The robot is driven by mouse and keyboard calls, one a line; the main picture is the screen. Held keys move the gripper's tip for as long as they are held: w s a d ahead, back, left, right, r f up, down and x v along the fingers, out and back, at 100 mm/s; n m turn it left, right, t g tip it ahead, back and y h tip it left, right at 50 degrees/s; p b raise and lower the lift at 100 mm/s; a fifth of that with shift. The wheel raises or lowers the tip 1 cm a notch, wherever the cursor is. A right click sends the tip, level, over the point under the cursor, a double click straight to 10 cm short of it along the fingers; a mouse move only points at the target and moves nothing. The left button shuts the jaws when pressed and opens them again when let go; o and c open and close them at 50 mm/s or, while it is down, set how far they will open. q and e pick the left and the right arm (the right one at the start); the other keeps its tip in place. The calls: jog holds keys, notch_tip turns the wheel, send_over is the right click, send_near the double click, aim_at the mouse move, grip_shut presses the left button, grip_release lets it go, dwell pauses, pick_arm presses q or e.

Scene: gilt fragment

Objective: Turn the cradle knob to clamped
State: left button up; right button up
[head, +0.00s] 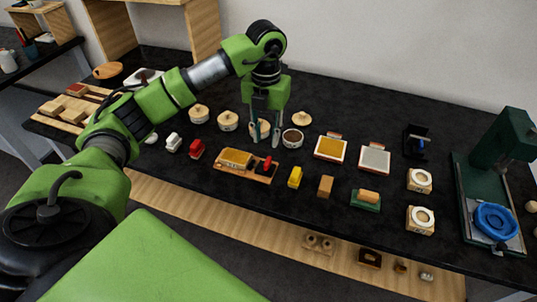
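A low wooden cradle (228,168) lies near the table's front, with a yellow-gold block (236,158) on it. A small red knob (267,163) stands at its right end; I cannot tell its setting at this size. My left gripper (265,142) points down behind the cradle and knob, apart from them. Its two fingers are spread, with nothing seen held between them. A pale pot (263,126) shows behind the fingers and is partly hidden by them. My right gripper is not in view.
A dark-filled bowl (292,138) stands close to the right of my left gripper. Framed pads (374,158) and a green press (505,140) stand farther right.

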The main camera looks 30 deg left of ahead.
pick_arm(q)
send_over(267, 161)
notch_tip(267, 161, down, 4)
jog(key=shift+f+p, duration=0.1)
jog(key=shift+p, duration=0.35)
notch_tip(267, 161, down, 5)
jog(key=shift+w+p, duration=0.1)
jog(key=shift+p, duration=0.45)
jog(key=shift+f, duration=0.4)
jog(key=shift+c, duration=0.7)
grip_shut()
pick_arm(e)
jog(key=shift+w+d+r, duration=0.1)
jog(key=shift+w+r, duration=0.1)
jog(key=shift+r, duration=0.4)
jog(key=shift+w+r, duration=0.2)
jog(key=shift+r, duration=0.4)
